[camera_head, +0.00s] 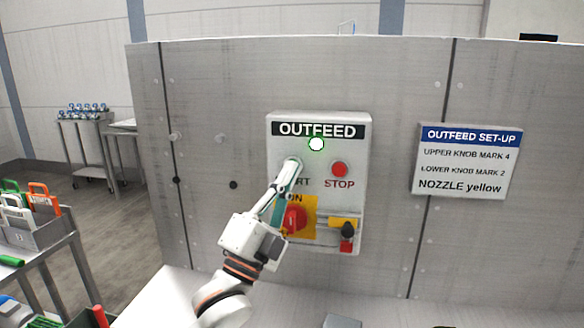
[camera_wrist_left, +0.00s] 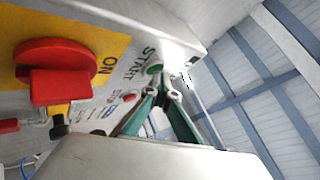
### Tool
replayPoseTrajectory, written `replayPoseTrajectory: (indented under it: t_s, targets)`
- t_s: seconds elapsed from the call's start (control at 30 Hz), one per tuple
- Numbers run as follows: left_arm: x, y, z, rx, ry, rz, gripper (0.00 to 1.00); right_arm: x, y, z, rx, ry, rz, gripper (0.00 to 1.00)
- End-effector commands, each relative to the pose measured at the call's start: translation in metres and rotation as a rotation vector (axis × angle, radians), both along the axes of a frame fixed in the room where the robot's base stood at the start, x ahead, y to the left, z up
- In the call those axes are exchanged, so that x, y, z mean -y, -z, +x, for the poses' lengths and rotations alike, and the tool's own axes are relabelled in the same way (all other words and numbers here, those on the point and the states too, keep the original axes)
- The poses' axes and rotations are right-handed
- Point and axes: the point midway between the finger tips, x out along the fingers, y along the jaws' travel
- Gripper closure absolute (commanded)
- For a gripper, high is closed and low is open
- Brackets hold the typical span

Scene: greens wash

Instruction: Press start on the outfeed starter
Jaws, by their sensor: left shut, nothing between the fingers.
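The outfeed starter (camera_head: 317,120) is a pale box on the grey metal wall, headed OUTFEED. My left gripper (camera_head: 293,165) is shut and empty, its tips over the START button's place and hiding the button in the head view. In the left wrist view the green START button (camera_wrist_left: 154,70) shows just beyond the closed fingertips (camera_wrist_left: 163,92); I cannot tell whether they touch. A round lamp (camera_head: 316,144) with a green rim is lit bright. The red STOP button (camera_head: 339,169) is to the right. My right gripper is not in view.
Below START is a red rotary switch (camera_head: 294,219) on a yellow plate, also large in the left wrist view (camera_wrist_left: 58,72). A yellow-handled valve with a red tag (camera_head: 346,246) is beside it. An OUTFEED SET-UP sign (camera_head: 466,161) hangs right. A tool cart stands left.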

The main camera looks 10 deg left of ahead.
Motion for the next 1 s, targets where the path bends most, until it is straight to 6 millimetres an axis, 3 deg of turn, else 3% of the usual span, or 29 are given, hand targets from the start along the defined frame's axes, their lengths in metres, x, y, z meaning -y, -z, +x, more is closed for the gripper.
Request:
replayPoseTrajectory:
  t_s: [1.0]
  targets:
    - [0.000,0.000,-0.018,0.000,0.000,0.000,1.00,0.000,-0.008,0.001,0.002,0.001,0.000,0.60]
